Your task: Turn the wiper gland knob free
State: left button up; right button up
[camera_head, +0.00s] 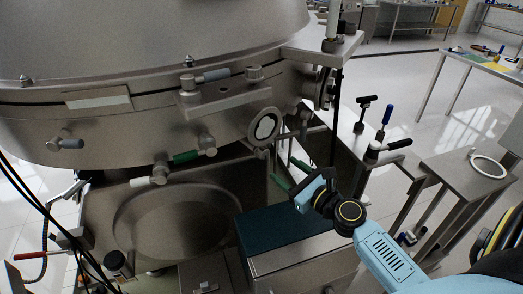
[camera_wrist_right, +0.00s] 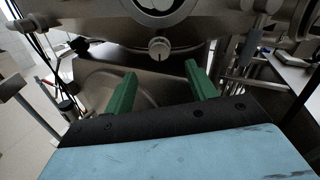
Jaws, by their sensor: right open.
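A small round metal knob (camera_wrist_right: 159,47), which looks like the wiper gland knob, sits below the round window (camera_wrist_right: 161,8) in the right wrist view. A pale mark shows on its face. The window (camera_head: 265,126) is on the side of the big steel vessel in the head view; I cannot clearly pick out the knob there. My right gripper (camera_head: 287,168) has its green fingers apart below and in front of the window. In the right wrist view the open gripper (camera_wrist_right: 160,69) has nothing between its fingertips, and the knob appears beyond them. My left gripper is not in view.
A dark blue box top (camera_head: 280,228) lies below my right gripper. A steel side table (camera_head: 470,175) holds a white ring.

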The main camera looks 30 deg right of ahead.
aim_at(265, 155)
jog(key=w, duration=0.3)
jog(key=w+a, duration=0.1)
jog(key=w, duration=0.7)
jog(key=shift+a, duration=0.25)
jog(key=c, duration=1)
